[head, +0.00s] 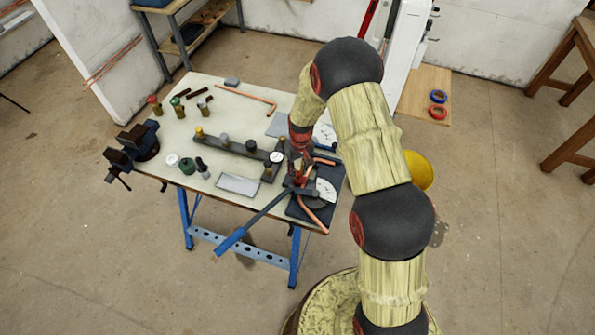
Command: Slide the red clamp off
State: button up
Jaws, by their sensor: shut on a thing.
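My gripper (295,163) points down over the right part of the workbench, partly hidden by my own arm. A small red piece (300,179), which looks like the red clamp, is at its fingertips, and the gripper is shut on it. The piece sits at a dark bending tool (302,191) with a blue handle (233,239) that sticks out past the bench's front edge. A bent copper pipe (313,215) lies at the tool. The exact contact between clamp, pipe and tool is too small to tell.
The workbench (205,92) also holds a vise (139,142) at the left, a dark bar with fittings (228,146), a metal tray (238,184), a green roll (187,166) and a loose copper pipe (245,98). A white panel stands behind my arm.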

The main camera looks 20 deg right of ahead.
aim_at(289, 179)
grip_shut()
jog(key=w+a, duration=0.1)
jog(key=w+a+b, duration=0.1)
jog(key=shift+a, duration=0.35)
jog(key=o, duration=1)
grip_release()
jog(key=shift+a, duration=0.1)
jog(key=r, duration=1.2)
jog(key=shift+d, duration=0.35)
